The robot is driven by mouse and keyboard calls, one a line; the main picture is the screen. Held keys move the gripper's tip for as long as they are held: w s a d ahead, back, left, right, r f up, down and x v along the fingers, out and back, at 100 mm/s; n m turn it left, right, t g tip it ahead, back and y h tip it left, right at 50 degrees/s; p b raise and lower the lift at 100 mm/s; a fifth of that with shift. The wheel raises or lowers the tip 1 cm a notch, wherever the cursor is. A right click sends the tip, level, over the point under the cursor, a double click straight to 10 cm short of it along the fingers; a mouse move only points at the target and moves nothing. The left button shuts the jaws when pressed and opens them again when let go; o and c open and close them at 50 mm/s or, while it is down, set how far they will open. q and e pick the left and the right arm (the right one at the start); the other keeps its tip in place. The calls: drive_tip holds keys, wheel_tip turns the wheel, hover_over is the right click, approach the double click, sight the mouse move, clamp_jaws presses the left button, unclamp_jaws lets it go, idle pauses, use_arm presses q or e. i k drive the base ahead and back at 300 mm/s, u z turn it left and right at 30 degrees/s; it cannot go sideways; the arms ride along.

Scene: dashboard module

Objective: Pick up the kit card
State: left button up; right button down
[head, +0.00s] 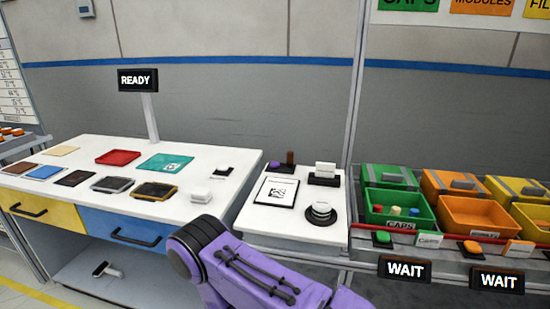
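A flat white card (276,192) with black print and a dark border lies on the small white table (258,227) in the head view. A small white upright card (325,170) stands in a dark holder behind it to the right. Neither is clearly labelled, so I cannot tell for certain which is the kit card. A purple link of my own arm crosses the bottom middle, in front of the table. Neither of my grippers is in view.
Green (398,207) and orange bins (478,214) stand at right, above WAIT signs (405,269).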

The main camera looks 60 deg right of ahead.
sight(328, 170)
drive_tip(key=i, duration=1.25)
drive_tip(key=z, duration=2.45)
